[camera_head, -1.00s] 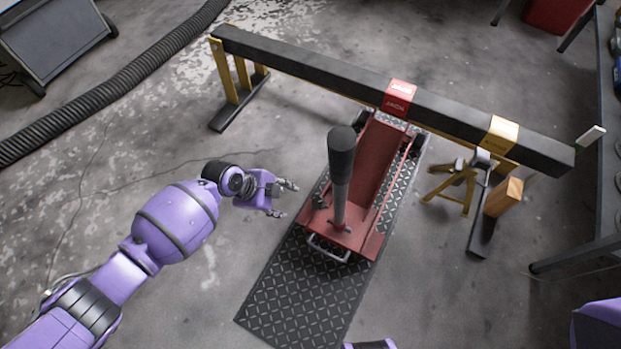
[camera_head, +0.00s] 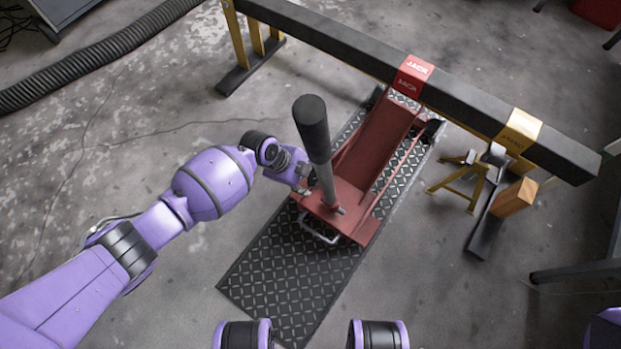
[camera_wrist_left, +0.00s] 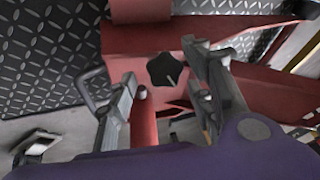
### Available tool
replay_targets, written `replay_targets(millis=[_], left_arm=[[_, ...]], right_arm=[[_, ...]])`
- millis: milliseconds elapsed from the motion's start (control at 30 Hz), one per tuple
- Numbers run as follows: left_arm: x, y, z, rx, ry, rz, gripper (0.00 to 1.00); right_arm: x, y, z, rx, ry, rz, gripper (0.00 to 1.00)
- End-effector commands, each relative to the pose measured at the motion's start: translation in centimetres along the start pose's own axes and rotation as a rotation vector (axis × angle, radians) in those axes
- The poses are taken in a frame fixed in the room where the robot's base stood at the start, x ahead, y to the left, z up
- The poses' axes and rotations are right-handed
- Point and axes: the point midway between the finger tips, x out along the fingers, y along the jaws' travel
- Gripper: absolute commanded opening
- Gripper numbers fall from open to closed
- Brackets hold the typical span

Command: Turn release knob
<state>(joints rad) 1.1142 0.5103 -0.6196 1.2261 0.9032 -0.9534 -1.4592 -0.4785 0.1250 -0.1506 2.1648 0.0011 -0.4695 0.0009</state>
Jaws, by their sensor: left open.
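The release knob (camera_wrist_left: 163,70) is a black, lobed knob with a pale line, on the red side of the floor jack in the left wrist view. In the head view I cannot make it out behind my gripper. The red floor jack (camera_head: 383,150) stands on a black diamond-plate mat (camera_head: 285,270), its grey lever with black grip (camera_head: 312,125) standing up. My left gripper (camera_head: 304,180) is at the left side of the jack, next to the lever base. In the left wrist view my gripper's fingers (camera_wrist_left: 160,64) are apart, with the knob showing between them. My right gripper is out of view.
A long dark beam (camera_head: 340,45) on yellow legs runs behind the jack. A yellow stand (camera_head: 460,187) and a wooden block (camera_head: 514,198) are to the right. A ribbed black hose (camera_head: 95,58) lies at the upper left. The floor left of the mat is clear.

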Motion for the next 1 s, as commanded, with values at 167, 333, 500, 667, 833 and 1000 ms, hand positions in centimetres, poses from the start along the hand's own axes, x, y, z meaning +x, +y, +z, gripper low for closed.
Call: replay_targets(millis=[167, 333, 500, 667, 833, 1000], left_arm=[[1.34, 0.04, 0.04, -0.001, 0.000, 0.001, 0.47], [1.35, -0.02, 0.01, 0.000, -0.001, 0.000, 0.47], [1.32, -0.03, 0.01, 0.000, -0.001, 0.000, 0.37], [1.33, 0.02, 0.02, 0.000, -0.001, 0.001, 0.16], [1.36, 0.12, 0.03, -0.002, -0.001, 0.003, 0.06], [1.37, 0.19, -0.02, -0.028, 0.000, 0.011, 0.06]], right_arm=[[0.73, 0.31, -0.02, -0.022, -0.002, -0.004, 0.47], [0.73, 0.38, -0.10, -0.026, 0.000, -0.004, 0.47], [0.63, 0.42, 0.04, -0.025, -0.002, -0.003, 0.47], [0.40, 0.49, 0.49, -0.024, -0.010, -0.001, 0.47], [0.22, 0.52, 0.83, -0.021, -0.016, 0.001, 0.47], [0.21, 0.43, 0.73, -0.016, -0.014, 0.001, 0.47]])
